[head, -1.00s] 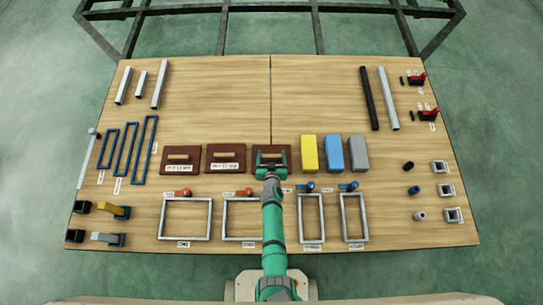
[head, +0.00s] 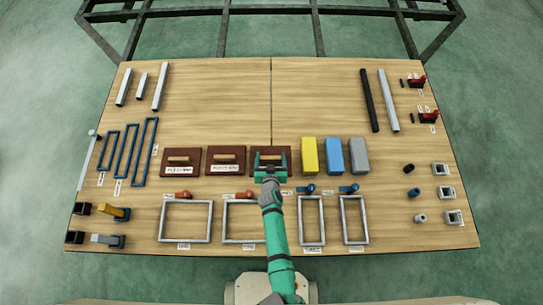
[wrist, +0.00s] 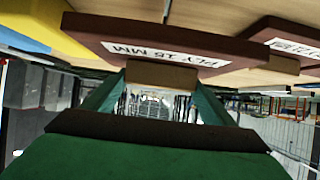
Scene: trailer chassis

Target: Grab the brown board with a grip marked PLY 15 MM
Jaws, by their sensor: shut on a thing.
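The brown board (head: 262,150) is the rightmost of three dark brown boards in the head view. In the wrist view the same board (wrist: 200,35) shows upside down, with a white label that seems to read PLY 15 MM. Its light wooden grip (wrist: 160,75) sits between my green fingers. My gripper (head: 270,163) is over the middle of this board and is shut on the grip; it also shows in the wrist view (wrist: 158,95). My gripper hides most of the grip and label in the head view. I cannot tell whether the board is clear of the table.
Two similar boards (head: 226,160) (head: 182,162) lie to the left. Yellow (head: 309,155), blue (head: 332,155) and grey (head: 359,155) blocks stand close on the right. Metal frames (head: 186,221) lie in front. The wooden table (head: 270,100) is clear behind the boards.

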